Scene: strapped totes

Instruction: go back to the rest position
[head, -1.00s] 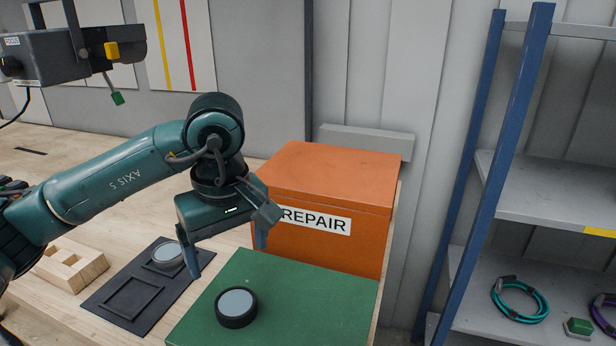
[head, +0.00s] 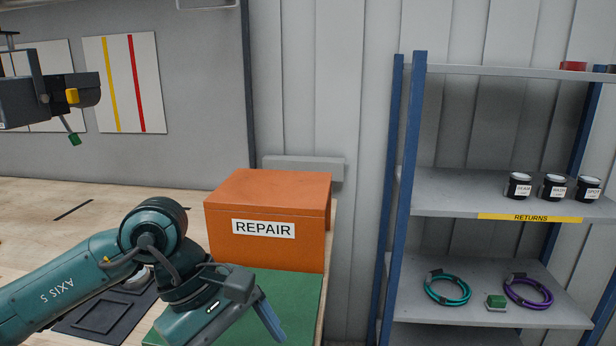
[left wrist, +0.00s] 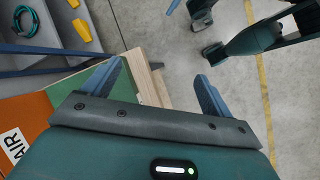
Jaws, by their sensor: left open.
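My left gripper (left wrist: 160,75) is open and empty. Its two blue fingers stand apart in the left wrist view, with the bench edge and grey floor beyond them. In the head view, the left arm comes in low from the left, and the gripper (head: 268,318) is over the front of the green mat (head: 292,290), in front of the orange REPAIR box (head: 265,208). Only part of its fingers shows there.
A black tray (head: 100,318) with a round disc (head: 137,279) lies on the wooden bench, partly behind my arm. A blue-posted shelf (head: 440,195) at right holds black jars (head: 553,188), a teal cable coil (head: 447,287) and a purple one (head: 528,291). Grey floor (left wrist: 235,90) lies beside the bench.

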